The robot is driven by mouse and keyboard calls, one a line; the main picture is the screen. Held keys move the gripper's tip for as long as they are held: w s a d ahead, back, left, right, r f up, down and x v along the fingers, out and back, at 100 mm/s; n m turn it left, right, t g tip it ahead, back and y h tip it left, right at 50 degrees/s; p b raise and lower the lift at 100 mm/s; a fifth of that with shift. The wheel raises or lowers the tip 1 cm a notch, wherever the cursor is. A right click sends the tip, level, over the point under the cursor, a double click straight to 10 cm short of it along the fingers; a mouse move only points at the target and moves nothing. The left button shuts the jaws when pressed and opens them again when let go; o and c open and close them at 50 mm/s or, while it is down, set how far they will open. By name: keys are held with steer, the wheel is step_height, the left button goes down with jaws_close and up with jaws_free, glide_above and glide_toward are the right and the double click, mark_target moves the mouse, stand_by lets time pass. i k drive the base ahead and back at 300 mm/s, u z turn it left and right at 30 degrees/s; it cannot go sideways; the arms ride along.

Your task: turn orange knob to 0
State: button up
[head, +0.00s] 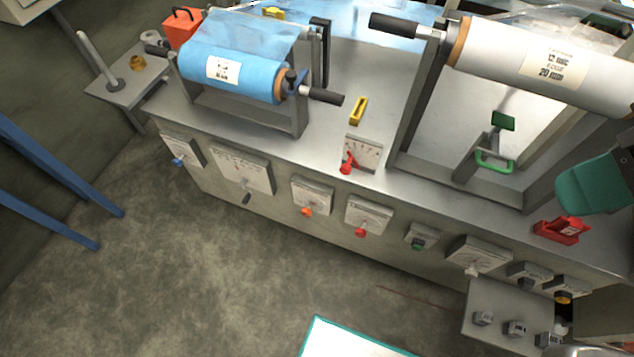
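The orange knob (307,211) sits at the lower edge of a white dial plate (313,194) on the front face of the grey machine bench (285,213). The plate is between a larger dial plate on its left and a plate with a red knob on its right. The scale marks and the knob's pointer are too small to read, so I cannot tell its setting. Nothing touches the knob.
Similar controls are a blue knob (179,162), a dark lever (247,198), a red knob (361,232) and a green button (418,244). A bracketed shelf (490,325) juts out at lower right. A white teal-edged panel (350,340) lies at the bottom. Floor before the bench is clear.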

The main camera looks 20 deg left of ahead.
mark_target(307, 212)
steer(key=z, duration=0.75)
steer(key=k, duration=0.95)
steer(key=u, duration=1.85)
